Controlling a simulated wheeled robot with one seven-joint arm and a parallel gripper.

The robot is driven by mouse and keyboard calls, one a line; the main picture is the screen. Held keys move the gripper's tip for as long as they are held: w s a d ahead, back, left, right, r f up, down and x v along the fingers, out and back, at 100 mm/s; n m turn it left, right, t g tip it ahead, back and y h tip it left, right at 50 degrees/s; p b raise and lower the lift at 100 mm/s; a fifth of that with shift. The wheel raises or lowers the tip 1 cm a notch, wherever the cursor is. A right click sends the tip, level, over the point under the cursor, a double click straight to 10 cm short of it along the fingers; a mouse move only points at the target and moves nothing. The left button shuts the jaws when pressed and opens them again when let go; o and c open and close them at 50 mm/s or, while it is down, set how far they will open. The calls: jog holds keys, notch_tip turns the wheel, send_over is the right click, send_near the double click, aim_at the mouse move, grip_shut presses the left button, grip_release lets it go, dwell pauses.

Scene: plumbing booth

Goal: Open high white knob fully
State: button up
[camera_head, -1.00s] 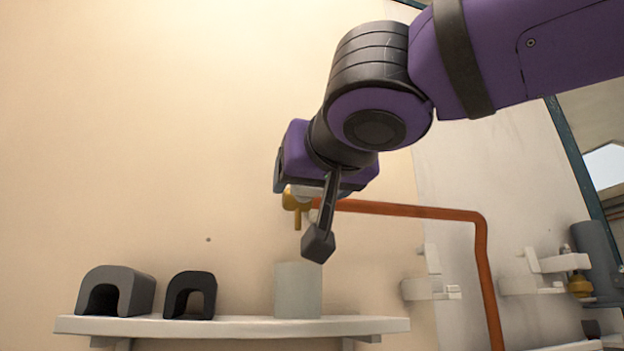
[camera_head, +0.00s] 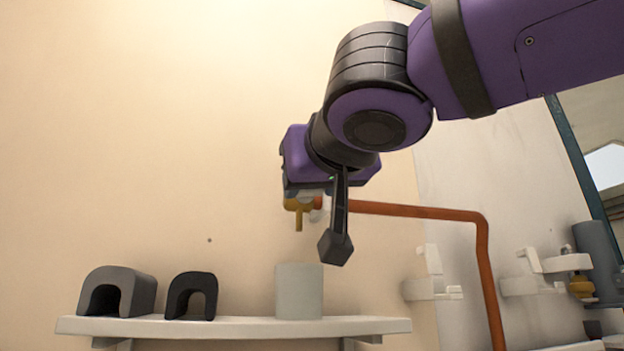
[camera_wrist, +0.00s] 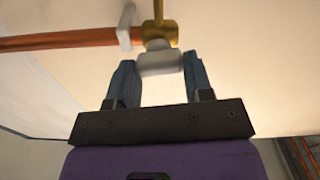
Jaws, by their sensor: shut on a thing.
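The high white knob (camera_wrist: 160,62) sits on the near end of a brass valve (camera_wrist: 160,32) in the wrist view. My gripper (camera_wrist: 159,70) has its two blue-grey fingers on either side of the knob and is shut on it. The fingers are spread by the knob's width. In the head view the brass valve (camera_head: 298,205) shows just below my purple wrist, with its outlet pointing down. My wrist hides most of the knob and the fingers there.
A copper pipe (camera_head: 420,211) runs right from the valve, then bends down. Below is a white shelf (camera_head: 240,327) with two dark arch-shaped blocks (camera_head: 118,290) (camera_head: 191,295) and a pale grey cylinder (camera_head: 299,291). White wall brackets (camera_head: 432,288) stand at right. The wall at left is bare.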

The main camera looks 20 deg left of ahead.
jog(key=shift+s+a+f+n, duration=0.1)
jog(key=shift+f+n, duration=0.05)
jog(key=shift+n, duration=3.85)
jog(key=shift+a+f+n, duration=0.1)
jog(key=shift+n, duration=3.9)
jog(key=o, duration=0.9)
jog(key=shift+s+d, duration=0.1)
jog(key=shift+d, duration=0.05)
jog(key=v, duration=1)
jog(key=shift+s+d, duration=0.2)
